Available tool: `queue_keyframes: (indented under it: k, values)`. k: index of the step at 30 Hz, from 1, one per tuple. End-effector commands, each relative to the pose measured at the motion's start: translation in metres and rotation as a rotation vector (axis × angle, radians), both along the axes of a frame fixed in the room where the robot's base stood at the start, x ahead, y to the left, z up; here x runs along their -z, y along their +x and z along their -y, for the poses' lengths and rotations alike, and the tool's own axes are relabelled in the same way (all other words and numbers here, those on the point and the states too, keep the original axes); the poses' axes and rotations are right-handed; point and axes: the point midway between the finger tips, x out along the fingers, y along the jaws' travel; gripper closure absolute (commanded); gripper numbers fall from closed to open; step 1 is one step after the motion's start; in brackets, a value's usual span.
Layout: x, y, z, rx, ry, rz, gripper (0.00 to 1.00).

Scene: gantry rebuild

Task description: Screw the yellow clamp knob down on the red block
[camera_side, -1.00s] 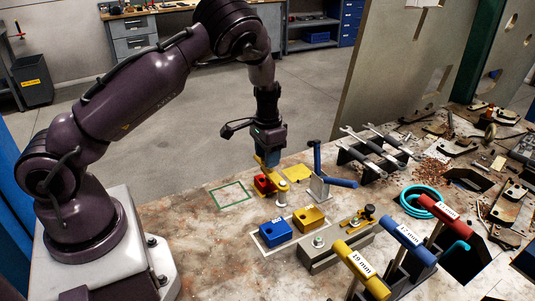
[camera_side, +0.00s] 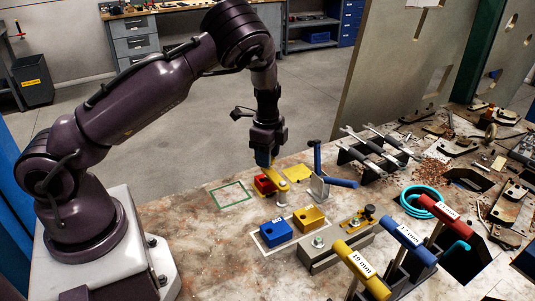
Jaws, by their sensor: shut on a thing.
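The red block (camera_side: 263,186) sits on the bench below my gripper. A yellow clamp bar (camera_side: 281,185) lies at its right side, with its end reaching past the block. My gripper (camera_side: 268,163) points down just above the red block and is shut on the clamp knob. The knob itself is hidden between the fingers, and its contact with the clamp is too small to make out.
A blue block (camera_side: 275,233) and a yellow block (camera_side: 309,217) are in front. A wrench rack (camera_side: 372,160) is further right. The green-outlined square (camera_side: 231,195) on the left is empty.

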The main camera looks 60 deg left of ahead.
Motion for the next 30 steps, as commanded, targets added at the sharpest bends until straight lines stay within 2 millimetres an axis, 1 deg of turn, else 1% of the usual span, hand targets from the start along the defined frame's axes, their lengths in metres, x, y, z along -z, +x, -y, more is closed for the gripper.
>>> queue_keyframes:
  k: [1,30]
  values:
    - [-0.0027,0.0026,0.0017,0.046,-0.003,0.007,0.81]
    - [-0.0035,0.0037,0.0013,0.967,-0.001,0.011,0.81]
